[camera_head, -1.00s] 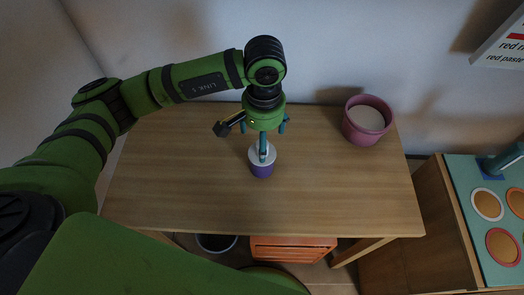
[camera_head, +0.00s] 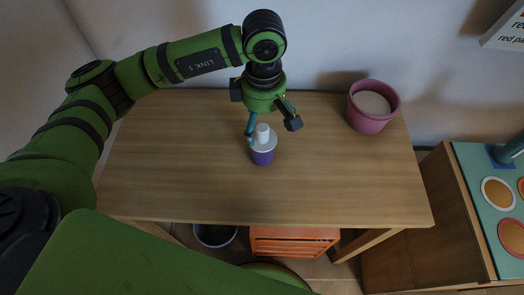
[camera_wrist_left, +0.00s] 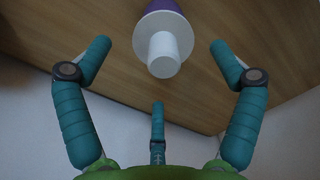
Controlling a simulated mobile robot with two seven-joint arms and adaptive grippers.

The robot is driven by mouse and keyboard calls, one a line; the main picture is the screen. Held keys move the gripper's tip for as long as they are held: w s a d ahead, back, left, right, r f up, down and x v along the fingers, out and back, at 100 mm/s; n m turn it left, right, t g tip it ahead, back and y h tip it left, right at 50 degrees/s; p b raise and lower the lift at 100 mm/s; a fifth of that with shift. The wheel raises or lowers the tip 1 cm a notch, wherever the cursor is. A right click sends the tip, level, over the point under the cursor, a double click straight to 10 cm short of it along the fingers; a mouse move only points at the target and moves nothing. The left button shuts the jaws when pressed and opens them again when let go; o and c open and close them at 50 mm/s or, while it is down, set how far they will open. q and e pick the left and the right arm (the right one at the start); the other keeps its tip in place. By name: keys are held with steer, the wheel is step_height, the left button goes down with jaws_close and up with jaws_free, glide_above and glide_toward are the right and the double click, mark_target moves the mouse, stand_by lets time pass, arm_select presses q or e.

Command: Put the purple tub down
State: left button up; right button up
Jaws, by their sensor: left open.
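The purple tub (camera_head: 262,157) stands upright on the wooden table, with a white lid and a white knob on top. It also shows in the left wrist view (camera_wrist_left: 163,6), where its white top (camera_wrist_left: 163,45) faces the camera between the spread fingers. My left gripper (camera_head: 265,128) is open just above and behind the tub. My right gripper is not in view.
The wooden table (camera_head: 190,180) is mostly bare around the tub. A pink pot (camera_head: 372,108) with pale contents stands at the table's back right. An orange crate (camera_head: 290,243) and a dark bin (camera_head: 214,236) are below the front edge. A teal-topped cabinet (camera_head: 480,175) stands right.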

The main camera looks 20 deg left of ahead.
mark_target(262, 144)
arm_select(q)
steer(key=n, duration=0.2)
steer(key=f+n, duration=0.1)
steer(key=n, duration=0.1)
steer(key=shift+w+a+f+n, duration=0.1)
steer(key=shift+f+n, duration=0.05)
steer(key=shift+n, duration=0.25)
steer(key=shift+f, duration=0.15)
steer(key=f+p, duration=0.1)
steer(key=f, duration=0.3)
steer(key=s+f+p, duration=0.1)
steer(key=f, duration=0.1)
steer(key=shift+p, duration=0.35)
steer(key=shift+w+f, duration=0.1)
steer(key=shift+f, duration=0.3)
steer(key=c, duration=1.5)
